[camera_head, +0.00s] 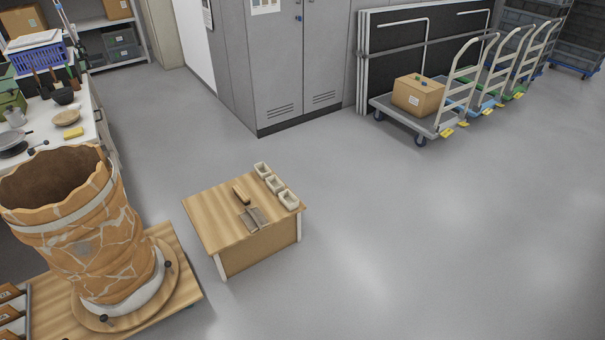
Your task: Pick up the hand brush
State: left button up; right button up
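A small brown, elongated item that looks like the hand brush (241,194) lies on top of the low wooden table (207,205) in the middle of the view. It is small here, so its bristles and handle are hard to make out. A flat grey-brown piece (257,217) lies just in front of it; I cannot tell exactly what it is. Neither of my grippers shows in this view.
Several small pale trays (289,200) line the table's right edge. A large reassembled pot (85,235) stands on a turntable at left, close to the table. A cluttered counter (103,125) is behind it. Trolleys (420,124) stand at the back; the right floor is clear.

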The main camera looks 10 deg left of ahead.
aim_at(245, 199)
jog(key=i+l, duration=0.15)
jog(key=i, duration=0.4)
jog(key=i+l, duration=0.15)
jog(key=i, duration=0.35)
jog(key=i+l, duration=0.15)
jog(key=i, duration=0.4)
jog(key=l+z, duration=0.05)
